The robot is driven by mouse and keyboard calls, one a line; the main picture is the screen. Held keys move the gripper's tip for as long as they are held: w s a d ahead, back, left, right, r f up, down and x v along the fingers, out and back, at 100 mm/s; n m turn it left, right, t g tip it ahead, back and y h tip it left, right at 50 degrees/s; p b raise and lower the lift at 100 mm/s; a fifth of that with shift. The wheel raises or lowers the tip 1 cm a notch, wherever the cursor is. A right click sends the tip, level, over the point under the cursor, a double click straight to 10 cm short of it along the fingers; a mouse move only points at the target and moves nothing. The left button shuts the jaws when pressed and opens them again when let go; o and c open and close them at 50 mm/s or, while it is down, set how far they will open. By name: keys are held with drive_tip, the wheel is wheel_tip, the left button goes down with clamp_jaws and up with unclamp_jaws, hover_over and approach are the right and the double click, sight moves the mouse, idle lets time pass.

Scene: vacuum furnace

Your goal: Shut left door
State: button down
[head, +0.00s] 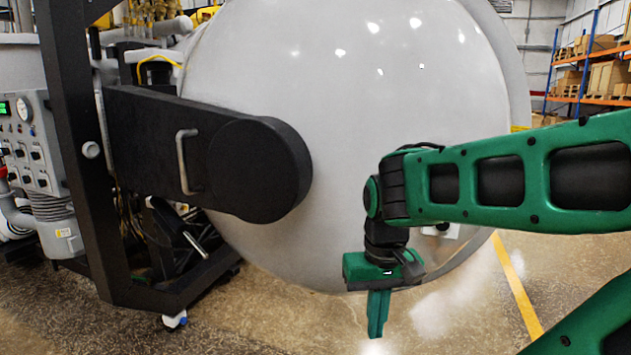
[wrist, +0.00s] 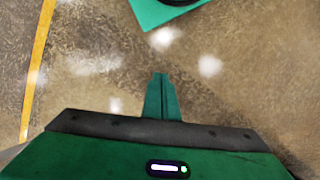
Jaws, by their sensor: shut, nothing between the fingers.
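A large domed grey door (head: 370,110) fills the middle of the head view. A thick black hinge arm (head: 150,140) with a round end reaches across its left part and carries a metal handle (head: 184,161). I cannot tell how far the door stands open. My gripper (head: 376,328) points down in front of the door's lower edge, its green fingers together and empty. In the wrist view the shut fingers (wrist: 161,80) show over bare floor. No contact with the door is visible, and my arm covers part of the door's right side.
A black frame post (head: 75,150) and a grey control panel (head: 35,140) with a gauge stand at the left. Shelves (head: 595,75) with boxes are at the back right. The speckled floor (head: 470,300) with a yellow line (head: 518,290) is clear at lower right.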

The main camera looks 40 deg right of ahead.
drive_tip(key=w+d+r+m+t+h, duration=0.1)
drive_tip(key=w+d+r, duration=0.3)
drive_tip(key=w+r, duration=0.25)
drive_tip(key=w+d+r+m+h, duration=0.1)
drive_tip(key=w+d+r, duration=0.3)
drive_tip(key=w+r, duration=0.3)
drive_tip(key=m+t+h, duration=0.1)
drive_tip(key=t, duration=0.1)
approach(352, 187)
drive_tip(key=s+a, duration=0.4)
drive_tip(key=a, duration=0.1)
drive_tip(key=x, duration=0.3)
drive_tip(key=d+x, duration=0.1)
drive_tip(key=x, duration=0.3)
drive_tip(key=w+d+r+x, duration=0.1)
drive_tip(key=x, duration=0.2)
drive_tip(key=shift+w+f, duration=0.1)
drive_tip(key=shift+f, duration=0.1)
drive_tip(key=shift+w+d+r, duration=0.1)
drive_tip(key=shift+w+d, duration=0.45)
drive_tip(key=shift+d, duration=0.05)
